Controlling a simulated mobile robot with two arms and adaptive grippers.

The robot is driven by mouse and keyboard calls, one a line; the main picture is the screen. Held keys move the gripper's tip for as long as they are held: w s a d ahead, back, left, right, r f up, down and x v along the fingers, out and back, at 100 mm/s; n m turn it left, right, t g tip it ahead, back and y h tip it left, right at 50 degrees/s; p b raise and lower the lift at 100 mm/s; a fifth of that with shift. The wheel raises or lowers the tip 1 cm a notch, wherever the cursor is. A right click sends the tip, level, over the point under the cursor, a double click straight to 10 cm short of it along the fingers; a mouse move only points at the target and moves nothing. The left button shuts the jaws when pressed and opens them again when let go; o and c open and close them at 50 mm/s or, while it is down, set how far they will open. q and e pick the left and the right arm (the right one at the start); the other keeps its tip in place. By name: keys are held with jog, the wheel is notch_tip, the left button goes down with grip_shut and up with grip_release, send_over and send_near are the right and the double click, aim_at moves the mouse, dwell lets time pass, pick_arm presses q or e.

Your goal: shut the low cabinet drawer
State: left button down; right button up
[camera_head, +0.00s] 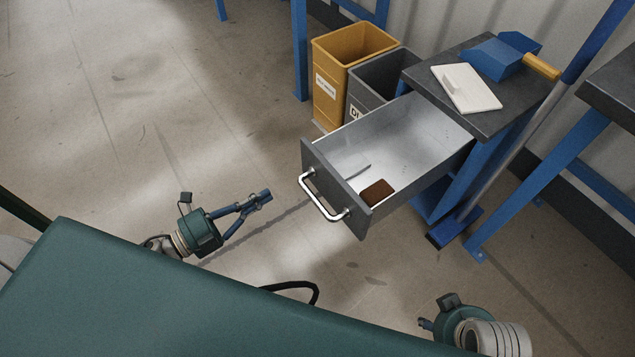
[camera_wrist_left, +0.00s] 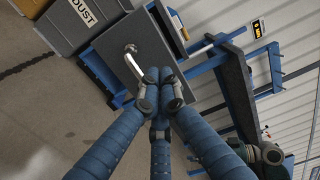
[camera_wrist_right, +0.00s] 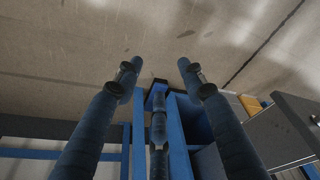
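The low cabinet drawer (camera_head: 405,130) is pulled far out from its cabinet. Its grey front panel has a metal bar handle (camera_head: 322,205) facing my left gripper. My left gripper (camera_head: 264,196) is shut and empty, in the air a short way left of the handle. In the left wrist view the drawer front (camera_wrist_left: 155,48) and handle (camera_wrist_left: 133,66) show beyond the closed fingertips (camera_wrist_left: 159,74); I cannot tell the exact gap. My right gripper (camera_wrist_right: 160,62) is open and empty. In the head view it is partly seen at the bottom right (camera_head: 424,323), away from the drawer.
A white board (camera_head: 472,95) and a blue tool lie on the cabinet top. Floor left of the drawer is clear.

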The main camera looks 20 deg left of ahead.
pick_arm(q)
send_near(320, 164)
jog(key=x, duration=0.5)
jog(key=shift+w+d, duration=0.15)
jog(key=shift+w, duration=0.05)
jog(key=shift+b+x, duration=0.3)
jog(key=shift+x, duration=0.45)
pick_arm(e)
jog(key=v, duration=0.3)
jog(key=shift+w+r, duration=0.15)
jog(key=shift+r, duration=0.15)
jog(key=shift+f, duration=0.1)
pick_arm(q)
jog(key=shift+w, duration=0.1)
